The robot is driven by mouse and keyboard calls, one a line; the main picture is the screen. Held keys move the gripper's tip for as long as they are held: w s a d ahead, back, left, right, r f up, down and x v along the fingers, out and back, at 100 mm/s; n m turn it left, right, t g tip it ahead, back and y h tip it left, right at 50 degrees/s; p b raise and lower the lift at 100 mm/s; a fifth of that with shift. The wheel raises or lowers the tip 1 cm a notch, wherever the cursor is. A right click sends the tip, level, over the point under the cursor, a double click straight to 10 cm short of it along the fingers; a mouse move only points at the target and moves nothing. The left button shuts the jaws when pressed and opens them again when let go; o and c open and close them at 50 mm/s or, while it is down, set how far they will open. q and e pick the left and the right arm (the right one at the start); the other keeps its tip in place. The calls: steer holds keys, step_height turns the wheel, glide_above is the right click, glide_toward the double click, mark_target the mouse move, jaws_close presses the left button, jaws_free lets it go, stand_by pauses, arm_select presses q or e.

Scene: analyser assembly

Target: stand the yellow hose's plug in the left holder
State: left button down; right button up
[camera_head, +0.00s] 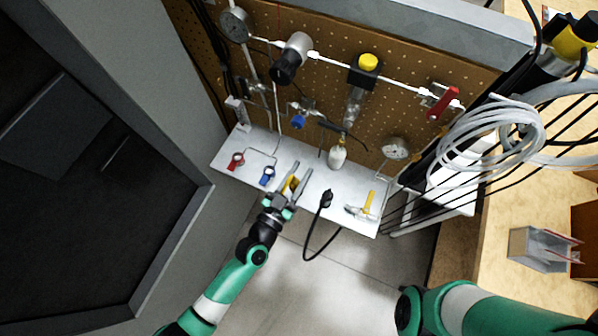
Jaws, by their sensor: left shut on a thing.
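My left gripper (299,172) is over the middle of the white shelf (312,191), its two fingers pointing toward the pegboard. It is shut on a small yellow piece (292,184), which looks like the yellow hose's plug. The fingers cover much of it, and I cannot make out its hose or whether it touches the shelf. To its left on the shelf are a blue piece (267,177) and a red piece (236,160) with thin grey tubing near them. I cannot tell which part is the left holder. My right arm shows at the lower right, with its gripper outside the view.
A black plug (326,198) with a black cable looping off the shelf front lies right of the gripper. A small bottle (337,156) stands behind. Gauges and valves line the pegboard (330,62). Coiled white hose (487,139) hangs right.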

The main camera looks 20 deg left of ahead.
arm_select(q)
steer(key=shift+w+d+f+b, duration=0.1)
steer(key=shift+w+f+b, duration=0.65)
steer(key=shift+w, duration=0.05)
steer(key=shift+f, duration=0.25)
stand_by(0.8)
steer(key=shift+f+b, duration=0.45)
steer(key=shift+b, duration=0.15)
steer(key=shift+f+b, duration=0.3)
steer(key=shift+f, duration=0.1)
stand_by(0.6)
steer(key=c, duration=0.5)
jaws_free()
steer(key=s+a+p, duration=0.1)
steer(key=s+p, duration=0.1)
steer(key=s, duration=0.9)
steer(key=shift+s+a, duration=0.25)
steer(key=shift+a, duration=0.15)
